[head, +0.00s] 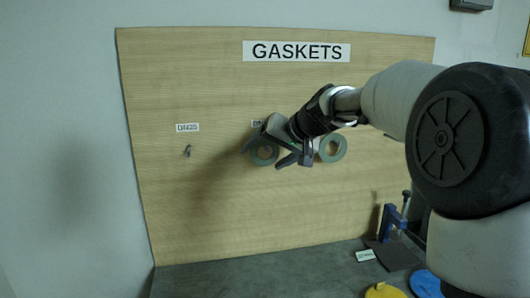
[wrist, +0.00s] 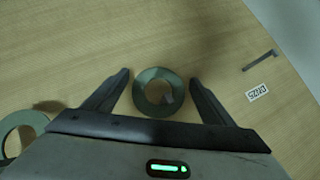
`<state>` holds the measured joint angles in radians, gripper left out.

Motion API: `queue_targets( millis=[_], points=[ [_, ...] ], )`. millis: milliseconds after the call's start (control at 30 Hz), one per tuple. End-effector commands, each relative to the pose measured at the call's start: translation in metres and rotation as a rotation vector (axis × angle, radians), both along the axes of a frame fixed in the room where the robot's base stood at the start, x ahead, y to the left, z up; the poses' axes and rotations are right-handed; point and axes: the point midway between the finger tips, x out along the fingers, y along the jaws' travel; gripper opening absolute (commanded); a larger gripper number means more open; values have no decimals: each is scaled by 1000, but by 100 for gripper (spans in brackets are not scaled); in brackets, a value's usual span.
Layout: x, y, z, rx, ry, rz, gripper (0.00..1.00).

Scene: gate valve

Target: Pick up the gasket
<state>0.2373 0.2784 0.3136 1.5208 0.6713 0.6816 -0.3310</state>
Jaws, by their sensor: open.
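A grey-green ring gasket (head: 264,162) hangs on a peg on the wooden board, partly hidden by my gripper in the head view. In the wrist view the gasket (wrist: 142,95) lies between my two fingers, with the peg showing in its hole. My gripper (head: 260,158) is open, with one finger on each side of the ring; it also shows in the wrist view (wrist: 159,76). A gap shows between each finger and the ring. A second similar gasket (head: 343,150) hangs to the right, and appears at the left edge of the wrist view (wrist: 28,117).
The board (head: 215,215) carries a GASKETS sign (head: 297,52). An empty peg (head: 188,150) sits under a DN25 label (head: 187,127) at left. On the grey bench (head: 240,280) stand a blue clamp (head: 393,220) and yellow and blue round parts at right. The bench's left is clear.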

Motion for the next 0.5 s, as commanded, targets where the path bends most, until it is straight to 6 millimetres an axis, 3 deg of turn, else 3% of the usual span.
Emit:
queue_targets(
  millis=[167,400,500],
  points=[
    [0,0,0,0,0,0,76],
    [0,0,0,0,0,0,35],
    [0,0,0,0,0,0,34]
  ],
)
